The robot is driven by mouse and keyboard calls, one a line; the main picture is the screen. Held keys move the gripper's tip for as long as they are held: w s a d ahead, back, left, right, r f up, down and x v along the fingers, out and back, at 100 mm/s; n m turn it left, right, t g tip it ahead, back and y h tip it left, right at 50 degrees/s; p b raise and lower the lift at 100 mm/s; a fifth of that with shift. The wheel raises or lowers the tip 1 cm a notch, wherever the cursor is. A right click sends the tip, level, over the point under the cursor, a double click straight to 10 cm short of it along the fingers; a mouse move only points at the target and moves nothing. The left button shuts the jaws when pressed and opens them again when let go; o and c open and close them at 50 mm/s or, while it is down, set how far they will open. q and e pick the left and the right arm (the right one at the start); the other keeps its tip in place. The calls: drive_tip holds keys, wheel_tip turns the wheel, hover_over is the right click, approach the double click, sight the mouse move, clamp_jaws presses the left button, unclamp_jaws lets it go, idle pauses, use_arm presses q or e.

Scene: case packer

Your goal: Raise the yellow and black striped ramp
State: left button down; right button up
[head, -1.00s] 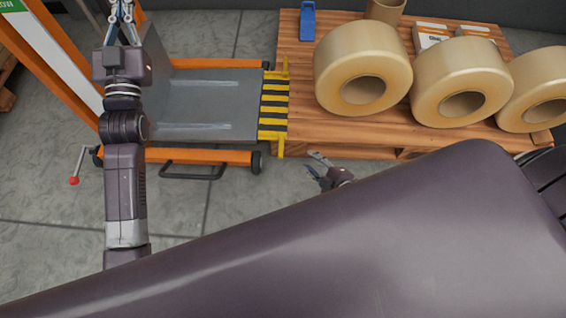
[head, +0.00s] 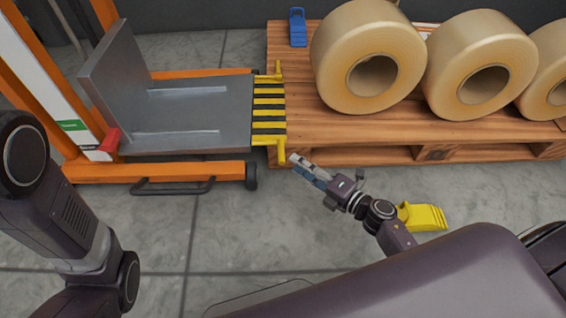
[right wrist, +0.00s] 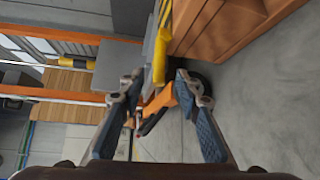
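The yellow and black striped ramp (head: 268,112) lies flat in the head view, bridging the grey lift platform (head: 200,130) and the edge of the wooden pallet. A yellow bar runs along its pallet side and sticks out at the near end. My right gripper (head: 300,166) is just below and right of that near end, pointing toward it. In the right wrist view my right gripper (right wrist: 160,86) is open and empty, its two fingers apart. The yellow bar (right wrist: 160,62) shows ahead between the fingertips, apparently not gripped. My left gripper is out of view; only its arm shows.
Large tan rolls (head: 368,58) stand on the wooden pallet (head: 420,154) at right. A blue wedge (head: 297,28) sits on its far edge. A yellow wedge (head: 424,216) lies on the floor near my right arm. Bare floor lies before the orange lift frame (head: 160,172).

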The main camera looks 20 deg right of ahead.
sight(281, 152)
drive_tip(key=b+x, duration=0.3)
drive_tip(key=x, duration=0.4)
drive_tip(key=shift+w+a, duration=0.2)
drive_tip(key=shift+w, duration=0.05)
clamp_jaws()
